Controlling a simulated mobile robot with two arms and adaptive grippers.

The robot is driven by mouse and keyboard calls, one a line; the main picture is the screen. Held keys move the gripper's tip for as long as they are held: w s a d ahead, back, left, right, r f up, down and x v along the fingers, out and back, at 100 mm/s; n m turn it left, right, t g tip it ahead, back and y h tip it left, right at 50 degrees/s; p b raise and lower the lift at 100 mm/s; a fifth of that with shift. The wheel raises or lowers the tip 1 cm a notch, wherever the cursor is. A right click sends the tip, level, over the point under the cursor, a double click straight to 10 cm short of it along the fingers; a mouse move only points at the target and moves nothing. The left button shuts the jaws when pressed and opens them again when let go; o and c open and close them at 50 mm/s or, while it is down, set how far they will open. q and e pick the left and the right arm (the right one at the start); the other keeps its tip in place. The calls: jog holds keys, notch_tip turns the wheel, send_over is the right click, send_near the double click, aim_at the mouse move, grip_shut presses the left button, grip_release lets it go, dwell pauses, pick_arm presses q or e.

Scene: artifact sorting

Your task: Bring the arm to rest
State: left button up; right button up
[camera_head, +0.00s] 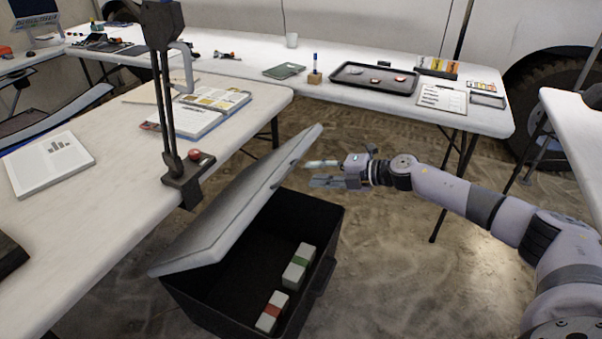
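My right arm comes in from the right side of the head view. My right gripper (322,173) hangs in the air above the far right corner of a dark crate (325,235), pointing left. Its two fingers are apart with nothing between them. Its fingertips are close to the raised grey lid (235,205) of the crate; I cannot tell whether they touch. My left gripper is not in view.
The crate holds blocks with green (300,262) and red (272,311) bands. A long table (330,55) at the back carries a black tray (375,78). Floor below my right arm is clear.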

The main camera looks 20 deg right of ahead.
jog(key=shift+v, duration=1.05)
